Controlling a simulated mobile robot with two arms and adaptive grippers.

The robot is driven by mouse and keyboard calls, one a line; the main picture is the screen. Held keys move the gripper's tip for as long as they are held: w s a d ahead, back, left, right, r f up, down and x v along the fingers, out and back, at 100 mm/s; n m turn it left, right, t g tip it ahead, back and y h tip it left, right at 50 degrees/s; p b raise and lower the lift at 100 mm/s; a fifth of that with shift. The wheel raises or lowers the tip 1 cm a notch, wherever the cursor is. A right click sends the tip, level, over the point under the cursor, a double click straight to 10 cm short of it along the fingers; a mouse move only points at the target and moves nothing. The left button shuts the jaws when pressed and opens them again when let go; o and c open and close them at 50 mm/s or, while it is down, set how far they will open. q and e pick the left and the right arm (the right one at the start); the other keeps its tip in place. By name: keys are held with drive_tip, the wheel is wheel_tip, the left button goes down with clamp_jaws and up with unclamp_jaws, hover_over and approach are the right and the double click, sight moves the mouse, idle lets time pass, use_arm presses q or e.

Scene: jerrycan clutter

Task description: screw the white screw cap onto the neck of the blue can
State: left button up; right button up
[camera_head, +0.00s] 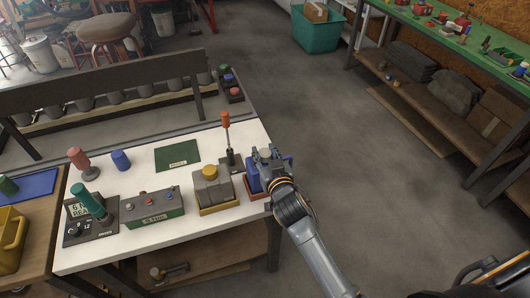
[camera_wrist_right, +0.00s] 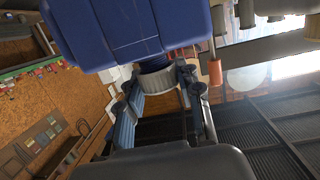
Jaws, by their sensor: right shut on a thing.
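The blue can (camera_head: 254,184) stands at the right end of the white table, mostly hidden by my right gripper (camera_head: 269,157) above it. In the right wrist view the can body (camera_wrist_right: 125,28) fills the top, with its neck towards my fingers. The white screw cap (camera_wrist_right: 158,78) is at the neck, between the fingers of my right gripper (camera_wrist_right: 160,98), which is shut on it. I cannot tell how far the cap is on the thread. The cap is hidden in the head view. My left gripper is not in view.
A button box (camera_head: 153,207) and a green mat (camera_head: 178,156) are further left. The floor right of the table is clear.

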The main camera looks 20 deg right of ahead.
drive_tip(key=shift+f, duration=0.25)
drive_tip(key=o, duration=0.9)
drive_tip(key=shift+s, duration=0.1)
drive_tip(key=v, duration=1.2)
drive_tip(key=shift+d, duration=0.1)
